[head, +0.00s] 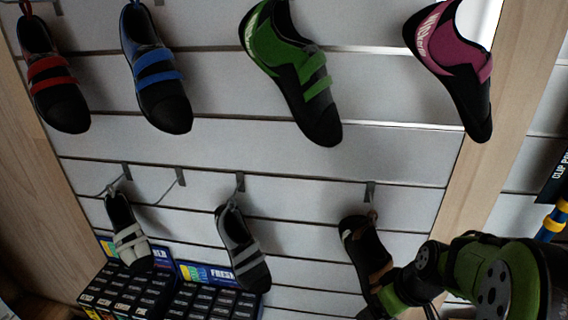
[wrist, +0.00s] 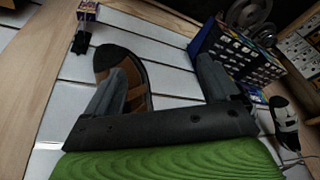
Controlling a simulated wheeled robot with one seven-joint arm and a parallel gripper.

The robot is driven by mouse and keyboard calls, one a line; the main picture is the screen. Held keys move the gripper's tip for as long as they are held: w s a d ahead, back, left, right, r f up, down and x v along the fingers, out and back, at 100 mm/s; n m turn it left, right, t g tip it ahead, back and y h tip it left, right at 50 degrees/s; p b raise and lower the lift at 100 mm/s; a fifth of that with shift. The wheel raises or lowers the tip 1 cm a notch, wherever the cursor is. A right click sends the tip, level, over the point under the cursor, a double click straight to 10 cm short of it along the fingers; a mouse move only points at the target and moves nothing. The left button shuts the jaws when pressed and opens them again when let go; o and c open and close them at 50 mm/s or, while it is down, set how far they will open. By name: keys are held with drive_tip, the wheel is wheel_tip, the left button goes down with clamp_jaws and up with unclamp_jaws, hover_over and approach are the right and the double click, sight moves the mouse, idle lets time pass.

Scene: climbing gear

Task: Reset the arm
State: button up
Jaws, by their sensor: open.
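My gripper (wrist: 158,98) shows in the wrist view with its two grey fingers spread wide apart. A black and brown climbing shoe (wrist: 130,82) appears beyond the fingers, partly covered by the left finger and the palm. I cannot tell whether the fingers touch it. In the head view the same kind of shoe, black and brown (head: 372,250), hangs from a hook at the lower right, next to my green and black arm. The gripper's fingertips are hidden or too dark to make out in the head view.
A white slatted wall (head: 300,190) carries several hanging shoes, including a green one (head: 295,75) and a pink one (head: 455,65). Black boxes (head: 170,295) stand at the lower left. A wooden post (head: 480,150) is at right. Bare hooks jut out from the wall.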

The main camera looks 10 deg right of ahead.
drive_tip(key=s+a+r+m+t+h, duration=0.2)
drive_tip(key=s+a+r+m+t, duration=0.15)
drive_tip(key=s+a+r, duration=0.95)
wheel_tip(320, 180, up, 12)
drive_tip(key=d+g+p, duration=0.1)
drive_tip(key=p, duration=1.1)
drive_tip(key=shift+d+f+p, duration=0.15)
drive_tip(key=shift+d+p, duration=0.2)
drive_tip(key=shift+s+d+m, duration=0.1)
drive_tip(key=shift+m, duration=0.15)
